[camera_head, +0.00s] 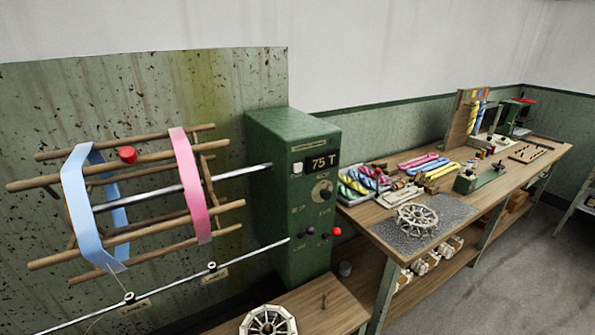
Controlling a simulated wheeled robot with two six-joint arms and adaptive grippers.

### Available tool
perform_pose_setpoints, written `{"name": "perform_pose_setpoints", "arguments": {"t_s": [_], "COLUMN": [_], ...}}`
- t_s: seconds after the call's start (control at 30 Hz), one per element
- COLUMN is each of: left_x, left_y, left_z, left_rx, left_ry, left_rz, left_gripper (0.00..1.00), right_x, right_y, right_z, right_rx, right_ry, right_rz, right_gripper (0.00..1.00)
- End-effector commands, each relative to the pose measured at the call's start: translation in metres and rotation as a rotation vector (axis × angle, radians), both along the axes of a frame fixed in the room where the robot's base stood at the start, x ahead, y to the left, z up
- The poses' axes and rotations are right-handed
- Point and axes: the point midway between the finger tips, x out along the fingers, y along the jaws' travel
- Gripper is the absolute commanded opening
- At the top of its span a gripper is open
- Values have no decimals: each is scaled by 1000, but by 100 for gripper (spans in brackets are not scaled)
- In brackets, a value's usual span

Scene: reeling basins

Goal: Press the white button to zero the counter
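The green machine box (284,190) stands in the middle of the view. Its front face carries a dark counter display (323,162) that reads "75 T". A small white button (297,168) sits on the front face just left of the display. Below the display is a round dark knob (322,190), with small dark knobs and a red-tipped lever (336,231) lower down. Nothing covers the button. Neither of my grippers shows in the view.
A wooden reel (130,200) with blue and pink bands projects left from the box. Below it runs a thin rod (190,279). A workbench (385,241) with coloured skeins and a spoked wheel (417,219) stands right. A low wooden table (335,305) stands in front. Grey floor is clear at lower right.

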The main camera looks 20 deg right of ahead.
Motion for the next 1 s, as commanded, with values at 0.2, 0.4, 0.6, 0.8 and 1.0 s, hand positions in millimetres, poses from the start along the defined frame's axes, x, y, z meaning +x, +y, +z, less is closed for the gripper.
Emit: {"name": "perform_pose_setpoints", "arguments": {"t_s": [0.2,0.4,0.6,0.8,1.0], "left_x": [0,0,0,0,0], "left_y": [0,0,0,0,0], "left_z": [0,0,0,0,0], "left_rx": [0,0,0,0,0], "left_ry": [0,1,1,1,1], "left_rz": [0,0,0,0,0], "left_gripper": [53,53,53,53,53], "right_x": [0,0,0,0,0], "right_y": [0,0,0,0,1], "right_z": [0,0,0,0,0], "right_rx": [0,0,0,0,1], "right_ry": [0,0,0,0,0], "right_rz": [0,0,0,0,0], "right_gripper": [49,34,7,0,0]}}
